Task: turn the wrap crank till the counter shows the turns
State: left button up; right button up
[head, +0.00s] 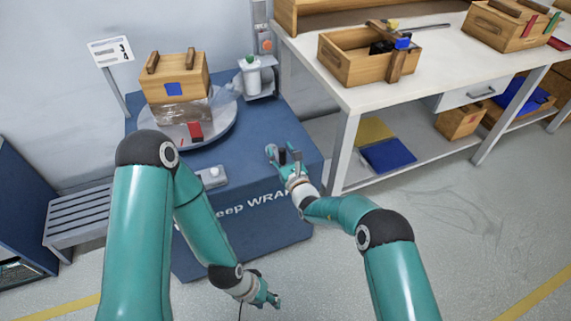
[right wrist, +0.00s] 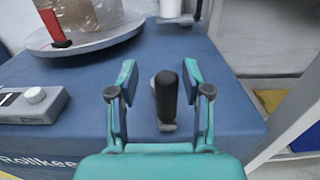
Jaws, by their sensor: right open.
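The crank's black upright handle (right wrist: 166,95) stands on the blue wrap station between the two fingers of my right gripper (right wrist: 160,85). The fingers are open, with a gap on each side of the handle. In the head view my right gripper (head: 284,160) is at the station's right side. A small grey unit with a white knob (right wrist: 34,95) and a dark display is on the station's front left; its reading is too small to read. The turntable (head: 222,128) carries a wooden crate (head: 180,88) partly wrapped in clear film. My left gripper (head: 268,298) hangs low in front of the station, seemingly empty.
A card (head: 110,50) with dark figures stands behind the turntable. A film roll post (head: 252,78) is right of the crate. A red piece (head: 195,131) sits on the turntable. A white workbench (head: 400,80) with wooden boxes is close on the right. Open floor lies in front right.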

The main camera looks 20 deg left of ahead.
jog(key=v, duration=1.1)
jog(key=shift+s+d, duration=0.2)
jog(key=shift+s, duration=0.1)
jog(key=shift+f, duration=0.1)
